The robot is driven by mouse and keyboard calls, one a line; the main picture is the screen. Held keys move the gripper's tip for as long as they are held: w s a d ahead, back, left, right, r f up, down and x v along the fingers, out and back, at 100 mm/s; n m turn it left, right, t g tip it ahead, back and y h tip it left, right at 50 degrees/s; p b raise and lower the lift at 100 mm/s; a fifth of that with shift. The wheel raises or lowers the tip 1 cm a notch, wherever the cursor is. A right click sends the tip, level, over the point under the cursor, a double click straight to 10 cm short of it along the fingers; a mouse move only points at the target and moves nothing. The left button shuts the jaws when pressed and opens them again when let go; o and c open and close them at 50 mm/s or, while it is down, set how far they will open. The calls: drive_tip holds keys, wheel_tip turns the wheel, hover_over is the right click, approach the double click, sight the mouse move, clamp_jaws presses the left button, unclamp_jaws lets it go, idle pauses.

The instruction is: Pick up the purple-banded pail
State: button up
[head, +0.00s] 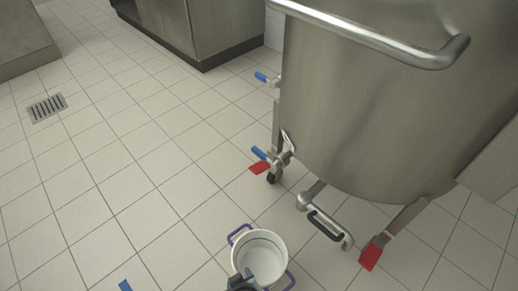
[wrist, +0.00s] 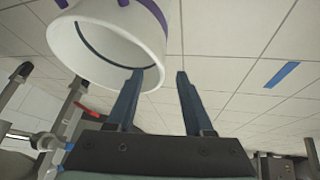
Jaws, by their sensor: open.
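The white pail (head: 260,243) stands on the tiled floor at the bottom centre of the head view, with purple handles at its sides. It looks empty. In the wrist view the pail (wrist: 112,14) is at the upper left, cut off by the top edge, with purple on its outer wall and its open mouth facing the camera. My gripper (wrist: 160,73) is open, its left fingertip overlapping the mouth at the rim and its right fingertip outside. In the head view my gripper (head: 243,281) is partly seen at the pail's near rim; contact cannot be told.
A large steel vat (head: 385,110) on legs stands right of and behind the pail, with a black-handled outlet (head: 326,226) low on its front and blue-handled valves (head: 262,154) on its left. A floor drain (head: 47,107) lies far left.

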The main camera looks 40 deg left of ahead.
drive_tip(key=b, duration=0.3)
approach(237, 265)
drive_tip(key=x, duration=0.2)
drive_tip(key=shift+a+f, duration=0.1)
drive_tip(key=shift+f, duration=0.2)
drive_tip(key=b+x, duration=0.3)
drive_tip(key=x, duration=0.2)
drive_tip(key=shift+c, duration=0.2)
clamp_jaws()
drive_tip(key=shift+r, duration=0.1)
idle(0.7)
